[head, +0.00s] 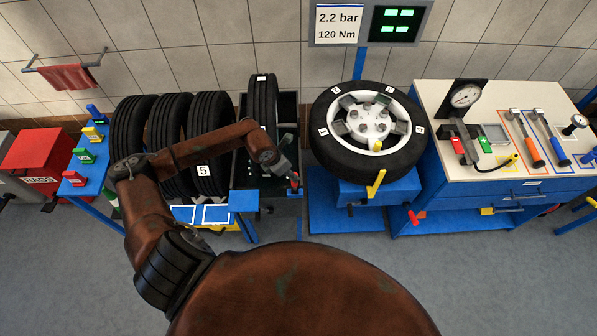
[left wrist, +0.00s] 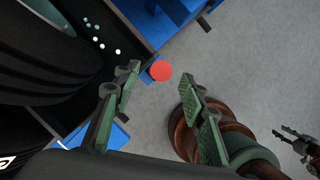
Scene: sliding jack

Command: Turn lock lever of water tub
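The water tub (head: 289,106) is a dark open box on a blue stand, with a tyre (head: 263,100) upright in it. Its lock lever (head: 294,184) has a red end at the tub's front right corner. In the left wrist view, the red round end (left wrist: 160,71) shows between the fingertips, beside the tub's edge. My left gripper (head: 289,178) is at the lever, and its green-padded fingers (left wrist: 159,78) are apart. I cannot tell whether they touch the lever. My right gripper (left wrist: 282,134) shows small at the right of the left wrist view, its fingers seemingly apart.
Several tyres (head: 160,135) stand in a rack left of the tub. A wheel (head: 372,130) lies on a blue stand to the right, with a yellow lever (head: 376,184) in front. A tool bench (head: 480,195) stands farther right. The grey floor in front is clear.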

